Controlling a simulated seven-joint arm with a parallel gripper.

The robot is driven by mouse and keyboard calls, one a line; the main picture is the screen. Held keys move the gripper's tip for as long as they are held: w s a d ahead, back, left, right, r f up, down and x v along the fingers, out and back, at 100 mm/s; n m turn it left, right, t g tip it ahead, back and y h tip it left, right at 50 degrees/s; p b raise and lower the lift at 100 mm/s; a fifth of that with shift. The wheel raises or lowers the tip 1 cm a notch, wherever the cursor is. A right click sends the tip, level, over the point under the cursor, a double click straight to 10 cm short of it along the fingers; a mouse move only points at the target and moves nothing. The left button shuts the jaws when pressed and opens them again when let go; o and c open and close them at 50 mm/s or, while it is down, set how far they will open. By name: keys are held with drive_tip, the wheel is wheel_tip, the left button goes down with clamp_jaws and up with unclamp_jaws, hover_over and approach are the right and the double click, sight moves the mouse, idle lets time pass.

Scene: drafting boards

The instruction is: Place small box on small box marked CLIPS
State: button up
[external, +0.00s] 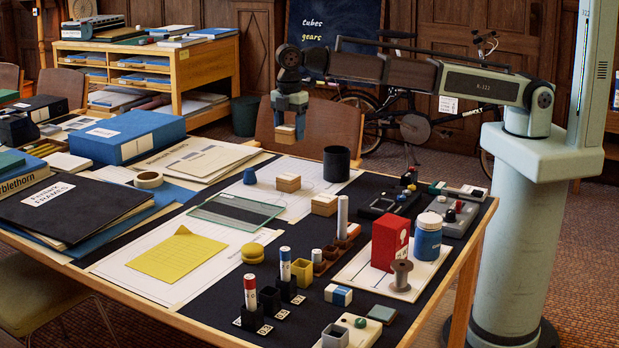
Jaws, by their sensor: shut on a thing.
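My gripper (289,120) is raised above the far part of the dark-topped table, pointing down. It is shut on a small tan box (286,136) with a pale patch. Two similar small tan boxes stand on the table below: one (288,184) almost directly under my gripper in the picture, the other (324,205) nearer and to the right. The held box is well clear of both. Any lettering on the boxes is too small to read, so I cannot tell which is marked CLIPS.
A black cup (336,163) stands right of the farther tan box, and a blue piece (250,177) stands left of it. A glass sheet (236,211) lies nearer. A red box (390,242) and blue jar (428,235) stand at the right.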

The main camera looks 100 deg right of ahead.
sight(290, 175)
drive_tip(key=shift+f, duration=5)
drive_tip(key=shift+f, duration=0.1)
drive_tip(key=o, duration=1.1)
wheel_tip(290, 175, up, 12)
drive_tip(key=shift+r, duration=0.15)
